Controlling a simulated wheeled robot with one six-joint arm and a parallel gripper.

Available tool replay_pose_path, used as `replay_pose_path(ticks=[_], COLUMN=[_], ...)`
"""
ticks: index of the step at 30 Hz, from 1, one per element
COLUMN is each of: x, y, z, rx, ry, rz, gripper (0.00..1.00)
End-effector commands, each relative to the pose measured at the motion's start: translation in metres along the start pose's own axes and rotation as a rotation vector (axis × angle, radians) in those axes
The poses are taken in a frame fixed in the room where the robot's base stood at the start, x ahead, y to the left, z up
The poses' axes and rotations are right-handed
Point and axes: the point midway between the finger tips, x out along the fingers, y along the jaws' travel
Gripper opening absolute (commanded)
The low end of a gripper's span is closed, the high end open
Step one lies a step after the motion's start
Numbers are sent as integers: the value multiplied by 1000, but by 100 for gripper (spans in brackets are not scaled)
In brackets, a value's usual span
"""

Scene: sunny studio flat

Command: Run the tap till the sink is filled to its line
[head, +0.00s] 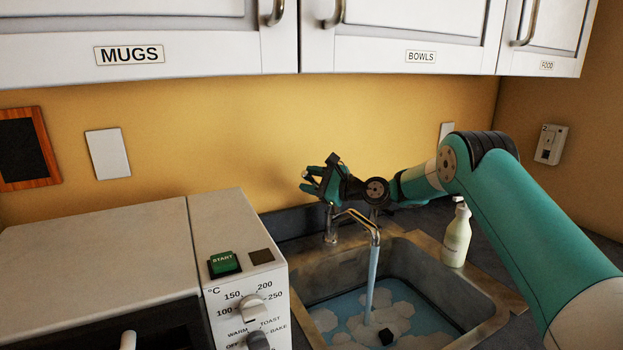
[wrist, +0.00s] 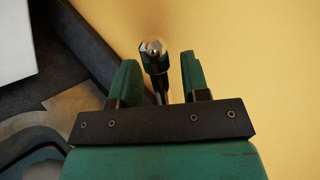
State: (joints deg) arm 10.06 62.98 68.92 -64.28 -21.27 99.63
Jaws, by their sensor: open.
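The sink (head: 415,245) is a metal basin set in the dark counter. The chrome tap (head: 362,217) is running, and a stream of water (head: 372,275) falls into it. Bluish water with pale foam patches (head: 400,296) covers the bottom; I cannot clearly make out the fill line. My gripper (head: 313,178) is open above the tap's left post. In the wrist view, the chrome tap handle (wrist: 153,52) shows between the two green fingers (wrist: 160,72), with gaps on both sides; I cannot tell its depth exactly.
A small black object (head: 386,337) shows in the water. A pale soap bottle (head: 456,237) stands at the sink's right rim. A white oven (head: 225,235) with a green start button stands left of the sink. Labelled wall cupboards (head: 180,45) hang above the arm.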

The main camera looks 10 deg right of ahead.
Motion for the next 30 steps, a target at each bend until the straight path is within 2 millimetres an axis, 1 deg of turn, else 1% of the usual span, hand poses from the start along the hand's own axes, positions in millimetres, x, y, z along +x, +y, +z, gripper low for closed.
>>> replay_pose_path(ticks=[5,6,8,9,10,11,20,26,30], x=[0,0,0,0,0,0,1,6,11], y=[0,0,0,0,0,0,2,10,19], z=[0,0,0,0,0,0,-1,-4,-7], rx=[0,0,0,0,0,0,-20,-95,-175], ry=[0,0,0,0,0,0,10,49,91], rz=[0,0,0,0,0,0,11,48,88], gripper=[42,33,19,10,3,0,0,0,0])
